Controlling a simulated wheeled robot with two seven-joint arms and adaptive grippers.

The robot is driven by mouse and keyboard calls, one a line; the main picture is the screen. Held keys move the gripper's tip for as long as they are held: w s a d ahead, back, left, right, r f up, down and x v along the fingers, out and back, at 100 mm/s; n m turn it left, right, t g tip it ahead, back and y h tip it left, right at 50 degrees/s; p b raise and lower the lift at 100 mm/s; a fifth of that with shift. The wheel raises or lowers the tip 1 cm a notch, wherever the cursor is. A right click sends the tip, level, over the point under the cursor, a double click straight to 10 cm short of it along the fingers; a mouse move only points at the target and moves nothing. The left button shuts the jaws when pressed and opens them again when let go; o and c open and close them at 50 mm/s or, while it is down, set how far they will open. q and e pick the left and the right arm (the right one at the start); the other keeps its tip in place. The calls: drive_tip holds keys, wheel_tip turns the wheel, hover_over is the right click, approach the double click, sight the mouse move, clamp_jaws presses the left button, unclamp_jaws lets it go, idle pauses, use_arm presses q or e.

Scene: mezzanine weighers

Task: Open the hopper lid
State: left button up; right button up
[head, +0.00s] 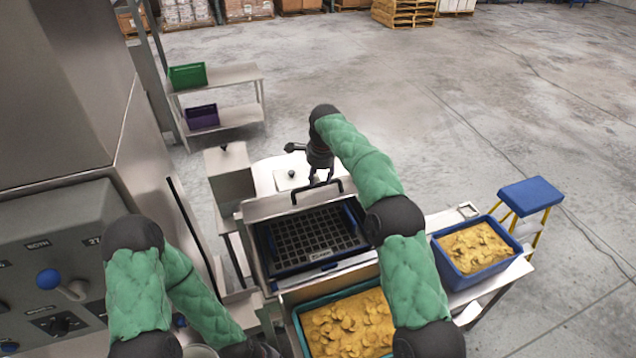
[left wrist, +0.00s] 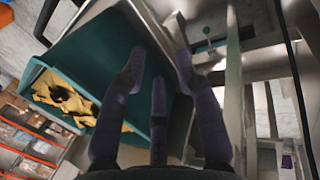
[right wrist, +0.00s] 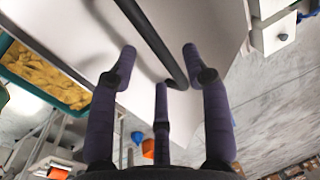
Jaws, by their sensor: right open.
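The hopper lid (head: 262,212) stands raised at the back of the hopper, so the dark grid (head: 312,240) inside shows in the head view. A black bar handle (head: 338,184) is at its upper edge. My right gripper (head: 320,176) is at the handle. In the right wrist view the black bar (right wrist: 150,38) runs between the spread fingers of this gripper (right wrist: 158,65), over a pale panel; contact is unclear. My left gripper (left wrist: 159,70) is spread and empty, low at the left, over a teal surface. In the head view its fingers are mostly hidden.
A teal tub (head: 298,326) of yellow chips stands in front of the hopper. A blue tub (head: 470,278) of chips is on the right bench, beside a blue-topped step stool (head: 530,194). A control panel (head: 40,250) is close on the left. Open floor lies beyond.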

wheel_tip(320, 180, up, 7)
drive_tip(key=s, duration=0.1)
drive_tip(key=shift+s+d+r, duration=0.2)
drive_tip(key=shift+s, duration=0.05)
